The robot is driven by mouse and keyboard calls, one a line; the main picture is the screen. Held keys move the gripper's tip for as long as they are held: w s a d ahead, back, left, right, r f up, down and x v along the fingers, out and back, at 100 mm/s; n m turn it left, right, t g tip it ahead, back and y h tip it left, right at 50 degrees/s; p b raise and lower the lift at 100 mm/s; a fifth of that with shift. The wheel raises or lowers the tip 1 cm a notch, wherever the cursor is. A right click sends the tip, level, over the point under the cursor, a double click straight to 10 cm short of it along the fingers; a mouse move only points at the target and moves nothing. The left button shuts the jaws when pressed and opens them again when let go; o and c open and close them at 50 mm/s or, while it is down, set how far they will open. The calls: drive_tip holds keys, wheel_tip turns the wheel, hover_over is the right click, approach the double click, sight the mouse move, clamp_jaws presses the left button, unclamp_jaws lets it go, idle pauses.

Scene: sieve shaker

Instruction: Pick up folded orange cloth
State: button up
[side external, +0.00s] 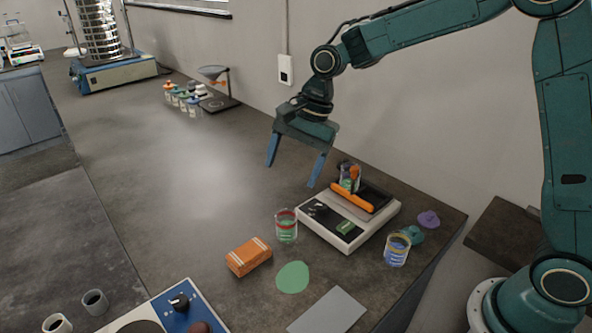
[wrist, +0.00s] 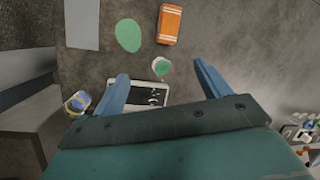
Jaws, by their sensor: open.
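The folded orange cloth (side external: 248,257) lies on the dark bench with pale stripes across it, left of a glass beaker with green contents. It also shows at the top of the wrist view (wrist: 170,24), lying flat and uncovered. My gripper (side external: 293,177) is open and empty, with its blue fingers pointing down, high above the bench and behind the cloth. In the wrist view the spread fingers (wrist: 160,82) are below the cloth in the picture and apart from it.
The green-filled beaker (side external: 286,226) stands between the cloth and a white scale (side external: 345,240). A blue-labelled beaker (side external: 397,250), a green disc (side external: 292,277) and a grey sheet (side external: 327,311) are nearby. A hotplate (side external: 180,325) sits in front. The bench left of the cloth is clear.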

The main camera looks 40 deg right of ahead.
drive_tip(key=w+a+f+m+g+y, duration=0.15)
drive_tip(key=w+a+f+m, duration=0.3)
drive_tip(key=f, duration=0.55)
approach(249, 250)
drive_tip(key=shift+x, duration=2.45)
drive_tip(key=shift+a, duration=0.15)
drive_tip(key=shift+h, duration=0.25)
drive_tip(key=shift+x, duration=2.55)
drive_tip(key=shift+f, duration=0.15)
drive_tip(key=c, duration=1)
drive_tip(key=shift+c, duration=0.2)
drive_tip(key=shift+r, duration=5.2)
